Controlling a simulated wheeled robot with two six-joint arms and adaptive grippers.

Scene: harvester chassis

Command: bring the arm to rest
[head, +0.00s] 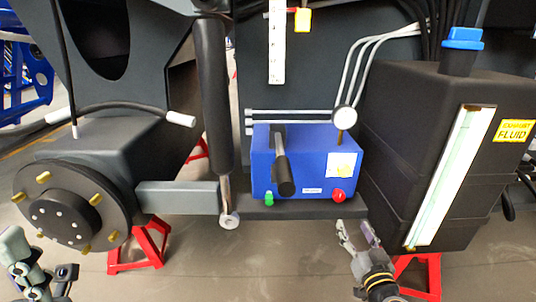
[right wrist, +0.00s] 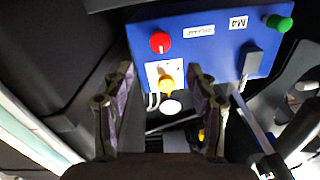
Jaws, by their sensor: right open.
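My right gripper (head: 357,230) is open and empty in the head view, just below and right of the blue box (head: 313,148). In the right wrist view its two fingers (right wrist: 160,72) stand apart, with the blue box (right wrist: 205,45) beyond them, seen upside down. A red knob (right wrist: 160,42) and a yellow round part (right wrist: 166,83) on a white plate show near the gap; I see no contact. Part of my left arm (head: 22,262) shows at the lower left corner, cut by the frame; its jaw state cannot be made out.
The blue box has a black lever (head: 284,170), a green knob (head: 269,198) and a red knob (head: 338,196). A dark fluid tank (head: 385,130) with a blue cap (head: 463,38) stands right. A wheel hub (head: 65,215) and red stand (head: 140,248) are left. Floor between is clear.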

